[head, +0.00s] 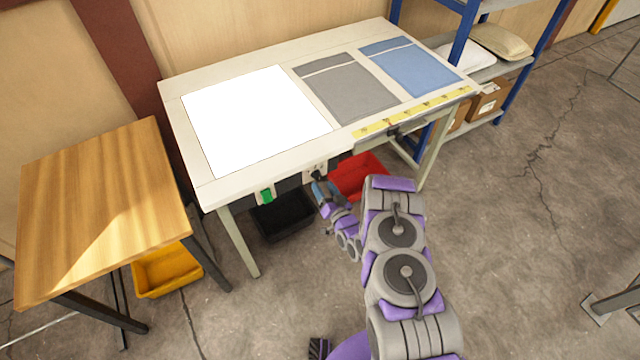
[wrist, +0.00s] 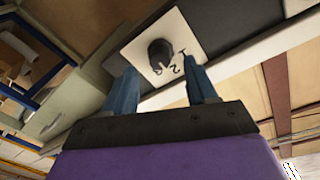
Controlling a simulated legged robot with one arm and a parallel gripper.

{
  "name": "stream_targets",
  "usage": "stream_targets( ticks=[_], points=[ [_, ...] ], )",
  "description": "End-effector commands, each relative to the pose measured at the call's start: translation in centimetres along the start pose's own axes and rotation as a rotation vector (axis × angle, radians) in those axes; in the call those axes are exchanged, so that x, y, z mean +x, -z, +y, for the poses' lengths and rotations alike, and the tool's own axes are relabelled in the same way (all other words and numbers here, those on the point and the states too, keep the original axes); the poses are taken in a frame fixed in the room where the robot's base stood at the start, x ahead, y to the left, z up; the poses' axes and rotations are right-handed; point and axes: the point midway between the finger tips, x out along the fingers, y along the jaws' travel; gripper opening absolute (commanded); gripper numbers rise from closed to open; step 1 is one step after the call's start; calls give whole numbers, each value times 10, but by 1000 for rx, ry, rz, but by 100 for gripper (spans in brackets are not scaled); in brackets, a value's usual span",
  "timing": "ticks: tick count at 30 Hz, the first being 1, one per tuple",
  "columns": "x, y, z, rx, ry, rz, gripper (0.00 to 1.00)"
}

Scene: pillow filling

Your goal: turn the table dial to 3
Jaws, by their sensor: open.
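The dial is a dark round knob (wrist: 160,54) on a pale square plate (wrist: 133,50) under the table's front edge. In the wrist view a 2 and another mark show beside the knob; other marks are hidden or too small to read. In the head view the plate (head: 316,166) is partly covered by my gripper (head: 319,184). My gripper is open in the wrist view (wrist: 162,70), its two blue fingers apart on either side of the knob's lower part. I cannot tell whether they touch it. The table (head: 345,140) is pale.
A green switch (head: 267,194) sits left of the dial on the table's front. A red bin (head: 375,168) and a black bin (head: 283,218) stand under the table. A wooden table (head: 95,210) is at left, a blue shelf (head: 462,35) at right. Open floor lies right.

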Motion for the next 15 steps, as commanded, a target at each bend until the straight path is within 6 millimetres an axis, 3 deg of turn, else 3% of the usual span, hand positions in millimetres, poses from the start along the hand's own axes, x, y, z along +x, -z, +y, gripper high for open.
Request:
stream_targets(
  ticks=[6,15],
  points=[
    [28,-2,0,1,1,-3,57],
    [38,0,0,2,0,-1,57]
  ],
)
